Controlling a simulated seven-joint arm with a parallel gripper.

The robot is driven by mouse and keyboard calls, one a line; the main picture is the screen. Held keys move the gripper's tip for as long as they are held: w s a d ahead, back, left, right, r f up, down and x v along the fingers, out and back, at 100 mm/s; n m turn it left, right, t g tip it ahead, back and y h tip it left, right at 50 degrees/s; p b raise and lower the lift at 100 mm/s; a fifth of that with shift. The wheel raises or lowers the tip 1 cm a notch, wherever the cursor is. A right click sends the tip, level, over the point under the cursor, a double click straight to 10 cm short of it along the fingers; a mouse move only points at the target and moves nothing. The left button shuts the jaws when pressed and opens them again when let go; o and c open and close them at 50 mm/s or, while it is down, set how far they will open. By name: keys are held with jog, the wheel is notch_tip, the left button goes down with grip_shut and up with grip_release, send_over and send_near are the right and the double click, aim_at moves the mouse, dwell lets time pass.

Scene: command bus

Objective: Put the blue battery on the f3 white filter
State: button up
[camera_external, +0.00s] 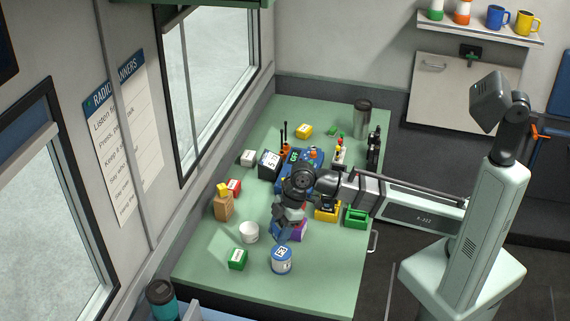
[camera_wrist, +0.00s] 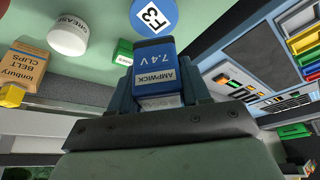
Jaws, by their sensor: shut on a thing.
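The blue battery (camera_wrist: 157,68), labelled "AMPWICK 7.4V", is clamped between the fingers of my gripper (camera_wrist: 170,92). In the external view my gripper (camera_external: 289,213) points down over the bench, and the battery (camera_external: 281,230) shows as a blue patch beneath it. In the external view the filter (camera_external: 281,262) is a white and blue can standing upright on the bench, nearer the front than the gripper and apart from the battery. Its top is clear.
A white grease tub (camera_external: 249,232) and a green box (camera_external: 238,260) stand left of the filter. A brown belt-clips box (camera_external: 223,207) is farther left. A purple item (camera_external: 299,231) sits beside the gripper. Yellow (camera_external: 327,214) and green (camera_external: 356,218) bins stand right.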

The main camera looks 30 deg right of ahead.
aim_at(279, 252)
jog(key=shift+f, duration=2.75)
jog(key=o, duration=1.2)
jog(key=shift+f, duration=0.15)
jog(key=shift+c, duration=0.2)
jog(key=v, duration=1.2)
